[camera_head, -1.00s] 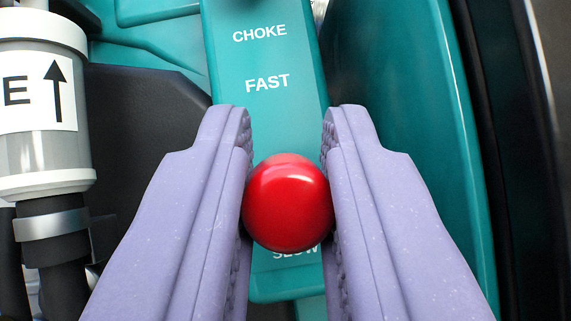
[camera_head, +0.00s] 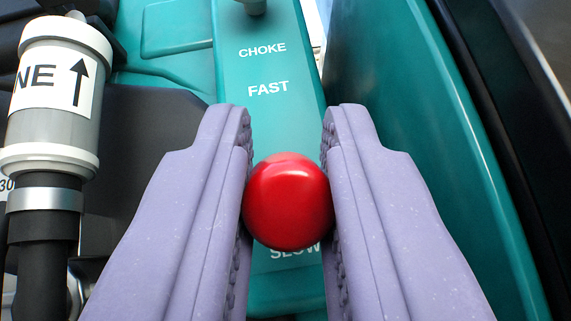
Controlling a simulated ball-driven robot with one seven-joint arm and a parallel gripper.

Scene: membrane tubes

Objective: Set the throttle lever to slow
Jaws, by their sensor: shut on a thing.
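The throttle lever's red round knob (camera_head: 287,202) sits between the two lavender fingers of my gripper (camera_head: 287,185), which are shut on it. Behind it is the teal throttle panel (camera_head: 235,75), with white words CHOKE (camera_head: 262,49), FAST (camera_head: 268,89) and SLOW (camera_head: 294,252) from top to bottom. In the picture the knob lies just above SLOW and covers the top of that word. The lever's stem below the knob is hidden.
A grey and white cylinder (camera_head: 52,125) with an up arrow label and a dark hose (camera_head: 45,225) stands at the left. A teal body panel (camera_head: 400,120) rises close on the right. A dark part (camera_head: 150,150) lies behind the left finger.

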